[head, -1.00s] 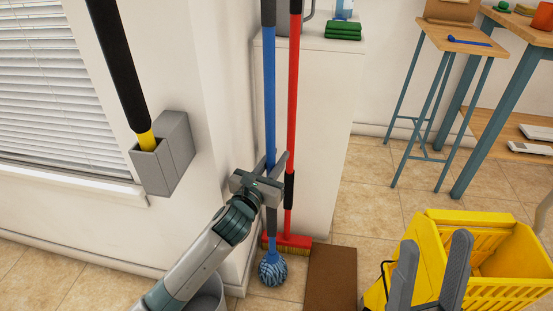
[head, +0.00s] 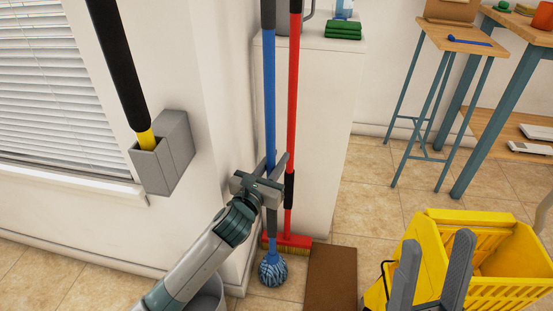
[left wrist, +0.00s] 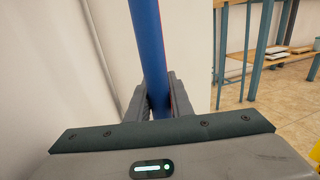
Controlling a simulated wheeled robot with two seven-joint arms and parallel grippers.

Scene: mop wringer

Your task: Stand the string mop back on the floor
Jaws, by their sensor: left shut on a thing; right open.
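The string mop (head: 270,105) has a long blue handle and a blue-and-white string head (head: 272,269). It stands upright by the white wall; its head is at floor level, but I cannot tell whether it touches the floor. My left gripper (head: 277,165) is shut on the lower part of the handle. In the left wrist view the blue handle (left wrist: 150,50) runs up from between the fingers (left wrist: 161,95). My right gripper (head: 431,262) is open and empty, in front of the yellow wringer bucket (head: 460,219).
A red broom (head: 292,95) stands just right of the mop, close to my left gripper. A brown mat (head: 332,278) lies on the floor. A grey wall holder (head: 173,155) holds a yellow-and-black handle (head: 118,65). A stool (head: 440,70) and table stand at right.

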